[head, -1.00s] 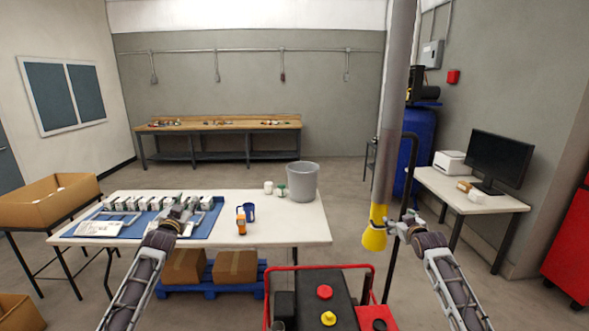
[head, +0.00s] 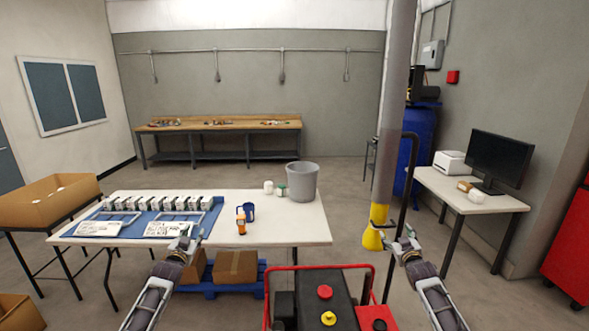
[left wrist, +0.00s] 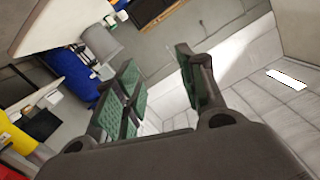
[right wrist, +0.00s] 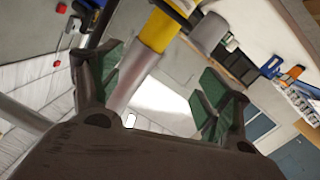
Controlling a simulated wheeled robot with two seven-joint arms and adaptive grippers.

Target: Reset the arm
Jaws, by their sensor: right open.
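My left gripper (head: 186,238) is in front of the white table's near edge in the head view. In the left wrist view its green-padded fingers (left wrist: 157,88) stand apart with nothing between them. My right gripper (head: 405,244) is to the right, near the yellow-based column and a black upright frame. In the right wrist view its green-padded fingers (right wrist: 158,90) are spread wide and empty. Both arms reach forward from the bottom of the head view, low and roughly level with each other.
The white table (head: 290,229) carries a blue mat (head: 137,225) with several small boxes, a grey bucket (head: 302,182), a blue mug (head: 249,211) and an orange bottle (head: 240,222). Cardboard boxes (head: 235,267) sit below it. A grey column (head: 390,140) with a yellow base stands at right.

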